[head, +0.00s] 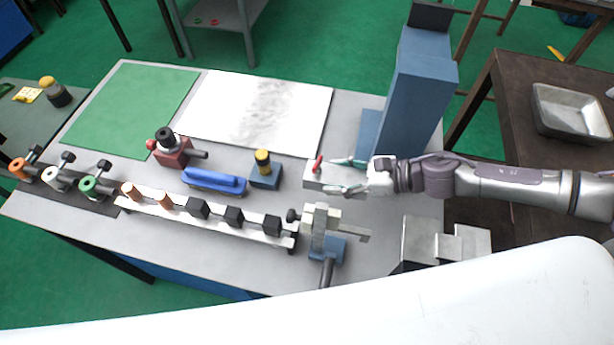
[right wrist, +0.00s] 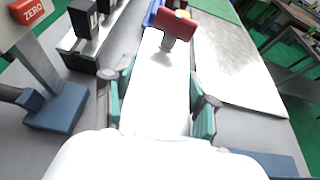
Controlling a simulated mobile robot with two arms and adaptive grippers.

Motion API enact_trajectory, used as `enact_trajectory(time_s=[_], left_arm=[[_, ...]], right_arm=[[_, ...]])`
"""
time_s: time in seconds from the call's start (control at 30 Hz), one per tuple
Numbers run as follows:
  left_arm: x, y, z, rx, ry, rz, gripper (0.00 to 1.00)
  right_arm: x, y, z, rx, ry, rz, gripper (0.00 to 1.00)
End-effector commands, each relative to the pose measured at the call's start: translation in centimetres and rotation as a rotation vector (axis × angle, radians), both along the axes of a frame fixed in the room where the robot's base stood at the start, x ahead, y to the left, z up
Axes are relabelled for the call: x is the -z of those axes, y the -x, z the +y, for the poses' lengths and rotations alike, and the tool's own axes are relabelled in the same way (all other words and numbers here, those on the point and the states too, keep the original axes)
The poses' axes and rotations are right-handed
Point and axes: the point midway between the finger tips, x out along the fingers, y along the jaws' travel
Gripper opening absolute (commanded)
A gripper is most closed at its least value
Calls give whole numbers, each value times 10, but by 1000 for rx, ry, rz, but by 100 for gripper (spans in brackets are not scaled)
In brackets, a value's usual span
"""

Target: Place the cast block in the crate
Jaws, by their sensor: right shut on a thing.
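My right gripper (head: 352,177) reaches in from the right over the table, its teal fingers on either side of a pale block with a red handle (head: 318,178). In the right wrist view my gripper (right wrist: 161,112) is shut on this block (right wrist: 157,85), whose red handle rises at the far end. I cannot tell whether this is the cast block, or whether the block touches the table. Grey metal stepped blocks (head: 462,243) stand at the table's front right. No clear crate shows; a metal tray (head: 560,128) lies on the brown table at right. My left gripper is not in view.
A blue column machine (head: 420,85) stands behind my right arm. A pale gauge stand on a blue base (head: 335,248) is close in front of the gripper. A rail with black cubes (head: 215,221), a blue bar (head: 213,181) and a yellow-topped blue block (head: 264,177) lie left.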

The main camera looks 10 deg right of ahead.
Motion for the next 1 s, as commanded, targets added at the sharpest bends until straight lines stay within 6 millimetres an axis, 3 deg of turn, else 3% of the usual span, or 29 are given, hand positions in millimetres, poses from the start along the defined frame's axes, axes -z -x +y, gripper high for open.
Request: enact_trajectory(time_s=[0.2,0.37,0.53,0.8,1.0], left_arm=[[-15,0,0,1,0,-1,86],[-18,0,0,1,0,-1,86],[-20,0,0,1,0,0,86],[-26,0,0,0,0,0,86],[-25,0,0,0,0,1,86]], right_arm=[[21,-26,37,-3,-6,-2,0],[32,-36,50,-1,-5,-3,0],[42,-39,54,-1,-3,0,0],[74,-39,53,0,-4,-1,0],[76,-39,53,-1,-5,-3,0]])
